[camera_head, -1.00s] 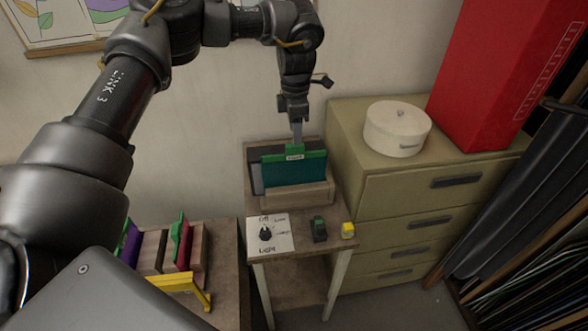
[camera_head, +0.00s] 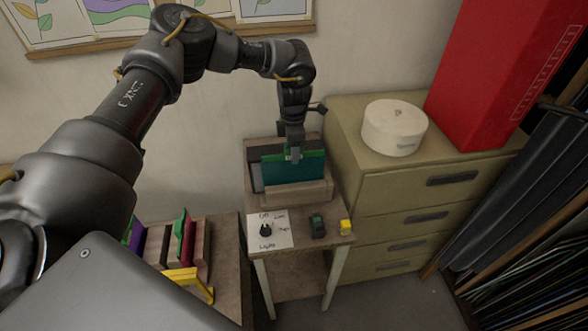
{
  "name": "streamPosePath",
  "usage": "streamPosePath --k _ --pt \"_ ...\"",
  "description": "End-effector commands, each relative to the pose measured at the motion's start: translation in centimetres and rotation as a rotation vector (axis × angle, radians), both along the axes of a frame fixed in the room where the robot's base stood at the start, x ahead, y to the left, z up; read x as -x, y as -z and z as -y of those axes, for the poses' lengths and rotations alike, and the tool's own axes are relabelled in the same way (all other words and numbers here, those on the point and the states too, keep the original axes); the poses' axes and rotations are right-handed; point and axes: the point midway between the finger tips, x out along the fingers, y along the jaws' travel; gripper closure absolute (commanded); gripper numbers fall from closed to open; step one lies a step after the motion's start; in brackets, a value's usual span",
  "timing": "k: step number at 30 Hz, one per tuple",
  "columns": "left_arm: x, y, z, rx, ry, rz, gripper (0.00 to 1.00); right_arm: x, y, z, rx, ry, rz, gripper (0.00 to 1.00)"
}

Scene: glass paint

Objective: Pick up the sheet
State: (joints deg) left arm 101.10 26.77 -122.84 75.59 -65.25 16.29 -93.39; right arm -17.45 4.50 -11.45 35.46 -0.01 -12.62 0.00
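A teal-green sheet (camera_head: 296,172) stands upright in a wooden holder (camera_head: 297,194) on the small wooden table. A green tab sits at the middle of its top edge. My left gripper (camera_head: 294,155) points straight down at that tab, with its fingertips at the tab's height and covering most of it. Whether the fingers are open or closed on the tab is too small to tell. My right gripper is not in view.
A drawer cabinet (camera_head: 390,185) with a round white box (camera_head: 394,128) and a red box (camera_head: 495,75) stands close on the right. Coloured sheets (camera_head: 186,240) stand at lower left.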

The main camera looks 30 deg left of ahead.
Motion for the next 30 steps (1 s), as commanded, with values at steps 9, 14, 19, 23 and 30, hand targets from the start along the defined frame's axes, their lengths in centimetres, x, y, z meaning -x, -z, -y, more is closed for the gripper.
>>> streamPosePath --k 9,14,19,23,30 --pt "0.0 0.0 0.0 0.000 0.000 0.000 0.96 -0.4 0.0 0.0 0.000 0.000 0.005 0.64" --pt "-0.1 -0.1 0.0 0.000 0.000 0.001 1.00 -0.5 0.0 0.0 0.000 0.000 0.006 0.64" --pt "-0.1 -0.2 0.0 0.000 0.000 0.001 1.00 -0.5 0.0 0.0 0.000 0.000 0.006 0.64" --pt "-0.1 -0.6 0.0 0.001 0.000 0.002 1.00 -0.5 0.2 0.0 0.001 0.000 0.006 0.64" --pt "-0.1 -3.1 0.0 0.002 0.001 0.005 1.00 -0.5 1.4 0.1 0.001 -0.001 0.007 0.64"
